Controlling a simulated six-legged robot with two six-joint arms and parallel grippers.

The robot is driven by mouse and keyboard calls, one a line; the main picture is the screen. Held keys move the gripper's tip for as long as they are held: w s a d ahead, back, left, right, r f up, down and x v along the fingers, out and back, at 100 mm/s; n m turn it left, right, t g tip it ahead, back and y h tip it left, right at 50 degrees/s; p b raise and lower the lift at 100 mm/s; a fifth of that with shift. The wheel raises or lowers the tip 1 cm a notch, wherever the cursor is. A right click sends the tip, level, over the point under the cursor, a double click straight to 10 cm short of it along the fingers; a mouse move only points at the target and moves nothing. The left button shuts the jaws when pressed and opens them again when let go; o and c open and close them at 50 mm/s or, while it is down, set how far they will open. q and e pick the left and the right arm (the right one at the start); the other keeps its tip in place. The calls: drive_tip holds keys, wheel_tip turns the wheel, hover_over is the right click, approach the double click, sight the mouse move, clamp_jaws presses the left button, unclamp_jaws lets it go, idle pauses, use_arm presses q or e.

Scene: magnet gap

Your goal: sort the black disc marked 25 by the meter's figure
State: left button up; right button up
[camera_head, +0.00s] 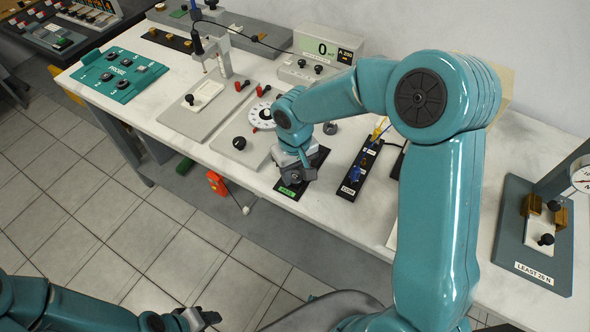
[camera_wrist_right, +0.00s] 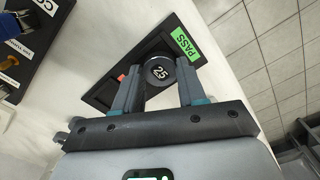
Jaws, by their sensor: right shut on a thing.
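The black disc marked 25 (camera_wrist_right: 160,71) sits between the fingers of my right gripper (camera_wrist_right: 158,67), which is shut on it. The disc is over the black tray (camera_wrist_right: 106,91) with the green PASS label (camera_wrist_right: 185,44); I cannot tell if it touches the tray. In the head view my right gripper (camera_head: 297,177) is low at that PASS tray (camera_head: 319,159), and the disc is hard to make out. The meter (camera_head: 322,47) at the back shows 0. My left gripper (camera_head: 202,318) is at the bottom left, away from the table; its jaws are unclear.
A black strip tray (camera_head: 349,190) with blue and yellow pieces stands right of the PASS tray. The grey fixture (camera_head: 190,115) and dial panel (camera_head: 235,150) stand left. A teal PROBE tray (camera_head: 105,85) is at far left.

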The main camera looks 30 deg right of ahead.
drive_tip(key=shift+f, duration=0.2)
idle(0.7)
drive_tip(key=o, duration=1.1)
drive_tip(key=shift+c, duration=0.2)
drive_tip(key=c, duration=0.5)
drive_tip(key=shift+c, duration=0.2)
drive_tip(key=shift+r+p, duration=1.35)
drive_tip(key=shift+r, duration=0.95)
drive_tip(key=o, duration=0.6)
